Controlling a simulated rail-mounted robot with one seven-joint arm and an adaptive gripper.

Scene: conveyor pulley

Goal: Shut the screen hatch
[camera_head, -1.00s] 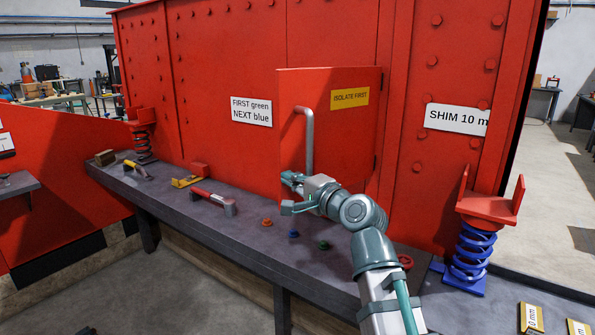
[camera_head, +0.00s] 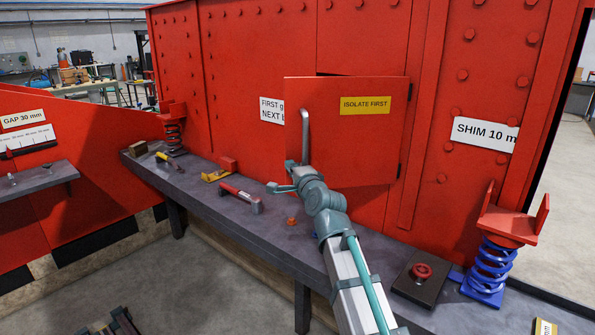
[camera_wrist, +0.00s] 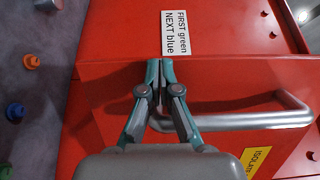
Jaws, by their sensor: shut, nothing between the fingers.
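The screen hatch (camera_head: 355,140) is a red door with a yellow "ISOLATE FIRST" label and hinges at its right edge. It stands ajar, its free left edge out from the red wall and covering part of a white sign. Its grey bar handle (camera_head: 305,137) is near that free edge and also shows in the wrist view (camera_wrist: 250,121). My gripper (camera_head: 272,187) is shut and empty, at the lower left of the hatch. In the wrist view, my gripper's fingertips (camera_wrist: 160,62) lie close to the free edge, across the handle's end; contact is unclear.
A dark bench (camera_head: 235,222) runs below the hatch, with a red-handled hammer (camera_head: 240,197), a yellow-and-red tool (camera_head: 219,170) and an orange knob (camera_head: 292,222).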

